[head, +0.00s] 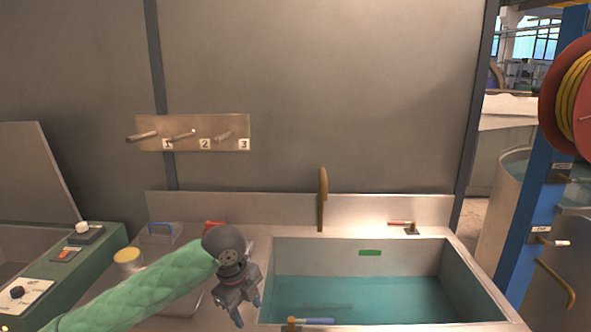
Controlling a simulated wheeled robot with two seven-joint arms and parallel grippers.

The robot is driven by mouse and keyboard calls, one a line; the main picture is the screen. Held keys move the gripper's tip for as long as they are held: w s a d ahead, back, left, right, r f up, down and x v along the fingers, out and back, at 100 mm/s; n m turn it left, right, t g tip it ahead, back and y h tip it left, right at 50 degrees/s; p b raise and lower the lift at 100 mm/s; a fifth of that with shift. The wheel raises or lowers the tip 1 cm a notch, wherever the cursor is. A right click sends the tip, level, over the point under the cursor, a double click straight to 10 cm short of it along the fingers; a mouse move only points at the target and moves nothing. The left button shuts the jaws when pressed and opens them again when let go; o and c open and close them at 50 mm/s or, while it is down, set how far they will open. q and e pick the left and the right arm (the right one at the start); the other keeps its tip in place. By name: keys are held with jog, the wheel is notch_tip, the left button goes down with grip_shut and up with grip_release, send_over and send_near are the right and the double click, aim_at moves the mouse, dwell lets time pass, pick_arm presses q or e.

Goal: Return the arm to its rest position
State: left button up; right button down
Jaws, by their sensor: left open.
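My left arm (140,295), in a green quilted sleeve, reaches in from the lower left. My left gripper (247,312) points down over the counter, at the left edge of the sink. It is open, and no object shows between its fingers. My right gripper does not show in the head view.
A sink (480,283) of blue-green water is right of my gripper, with a brass faucet (322,200) behind it. A yellow-topped jar (127,257) stands left. A board with numbered pegs (190,146) hangs on the wall.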

pick_arm(q)
jog(key=s+d+f+n+t+h, duration=0.1)
jog(key=s+d+f+n, duration=0.1)
jog(key=s+f+n, duration=0.4)
jog(key=s+d+f+n+t+h, duration=0.1)
jog(key=s+d+f+n+h, duration=0.15)
jog(key=s+f+n, duration=0.35)
jog(key=s+a+f+n+y, duration=0.2)
jog(key=s+a+f+n, duration=0.4)
jog(key=s, duration=0.3)
jog(key=s+a+f+n+y, duration=0.3)
jog(key=s+a+f+n, duration=0.25)
jog(key=s+a, duration=0.3)
jog(key=s+d+f, duration=0.1)
jog(key=s+f, duration=0.2)
jog(key=f, duration=1.9)
jog(key=s+d+f+g, duration=0.1)
jog(key=s+d+f, duration=0.1)
jog(key=f, duration=2)
jog(key=shift+s+m, duration=0.45)
jog(key=shift+s, duration=0.2)
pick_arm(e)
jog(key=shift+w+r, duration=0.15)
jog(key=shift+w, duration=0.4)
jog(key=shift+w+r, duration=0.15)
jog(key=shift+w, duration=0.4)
pick_arm(q)
jog(key=shift+f, duration=0.1)
